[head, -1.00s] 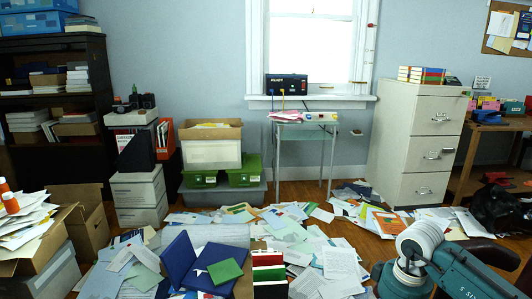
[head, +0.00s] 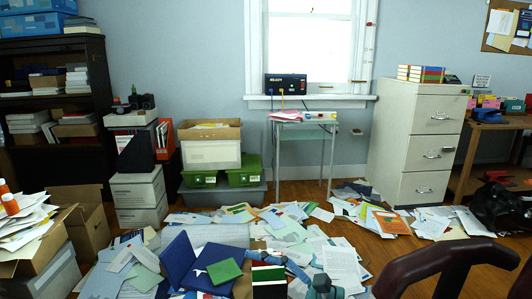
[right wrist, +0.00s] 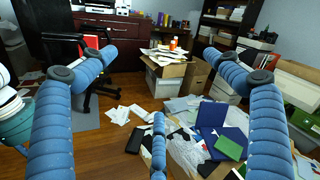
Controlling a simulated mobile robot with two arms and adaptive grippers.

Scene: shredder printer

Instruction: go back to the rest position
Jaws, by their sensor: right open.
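My right gripper (right wrist: 160,58) is open in the right wrist view. Its blue segmented fingers are spread wide, with nothing between them. Beyond them are the room's floor, boxes and scattered papers. In the head view, blue and teal parts that look like my right arm or gripper show low at the bottom centre, over the paper pile; their jaws cannot be made out there. My left gripper is in neither view.
Loose papers (head: 340,262) cover the floor ahead, around dark blue binders (head: 178,260) and a green book (head: 224,271). A dark red chair (head: 425,262) is at the lower right. A filing cabinet (head: 422,150) and a small table (head: 303,130) stand behind. Open boxes (head: 88,228) are at left.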

